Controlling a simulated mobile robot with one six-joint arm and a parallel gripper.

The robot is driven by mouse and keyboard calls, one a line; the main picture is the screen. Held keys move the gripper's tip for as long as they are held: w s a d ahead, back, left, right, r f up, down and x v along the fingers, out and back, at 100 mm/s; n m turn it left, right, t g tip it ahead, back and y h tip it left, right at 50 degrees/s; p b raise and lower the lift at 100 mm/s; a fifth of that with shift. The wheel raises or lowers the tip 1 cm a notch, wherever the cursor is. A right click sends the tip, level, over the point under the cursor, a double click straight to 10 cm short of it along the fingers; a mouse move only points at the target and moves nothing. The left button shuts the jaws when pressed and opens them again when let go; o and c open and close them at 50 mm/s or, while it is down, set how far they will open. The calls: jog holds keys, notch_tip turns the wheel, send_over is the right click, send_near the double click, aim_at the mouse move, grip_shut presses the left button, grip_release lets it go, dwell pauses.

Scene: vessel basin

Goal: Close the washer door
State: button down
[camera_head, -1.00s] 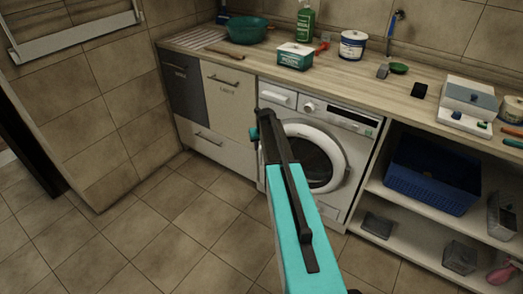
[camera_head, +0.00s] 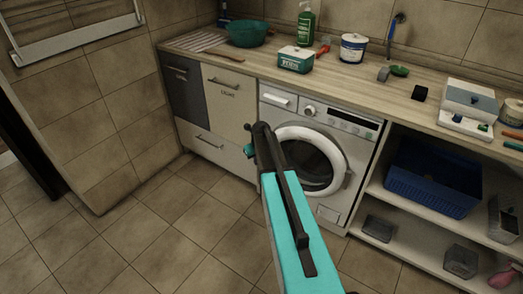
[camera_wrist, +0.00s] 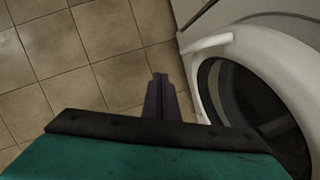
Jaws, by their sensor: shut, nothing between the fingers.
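The white washer (camera_head: 355,150) stands under the counter in the head view. Its round door (camera_head: 297,132) has a thick white ring and dark glass; my arm hides its left part. I cannot tell from here whether the door sits flush or stands slightly ajar. In the wrist view the door ring (camera_wrist: 200,62) fills the right side, with a white lip at its upper left. My gripper (camera_wrist: 159,78) is shut and empty, left of the ring over the floor tiles, with no clear contact. In the head view the fingers are mostly hidden by my arm.
Drawers and a cabinet (camera_head: 229,105) stand left of the washer. To the right, open shelves hold a blue basket (camera_head: 432,185) and small containers. The tiled floor (camera_head: 150,230) in front is clear.

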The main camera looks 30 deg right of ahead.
jog(key=s+a+f+n+g+y, duration=0.1)
jog(key=s+a+f+n+g, duration=0.1)
jog(key=s+a+f+n, duration=0.8)
jog(key=s+a+f+n+g+y, duration=0.1)
jog(key=s+a+f+n+g, duration=0.1)
jog(key=s+a+f+n, duration=0.8)
jog(key=s+a+n+g, duration=0.1)
jog(key=s+a+n, duration=0.3)
jog(key=s, duration=0.5)
jog(key=s+a+n+g, duration=0.2)
jog(key=s+a+n, duration=0.2)
jog(key=s, duration=0.5)
jog(key=s+a+f+n+g, duration=0.1)
jog(key=s+a+n+g, duration=0.1)
jog(key=s+n, duration=0.6)
jog(key=shift+s+a+h, duration=0.4)
jog(key=shift+s+a, duration=0.5)
jog(key=shift+s, duration=0.15)
jog(key=shift+f, duration=0.1)
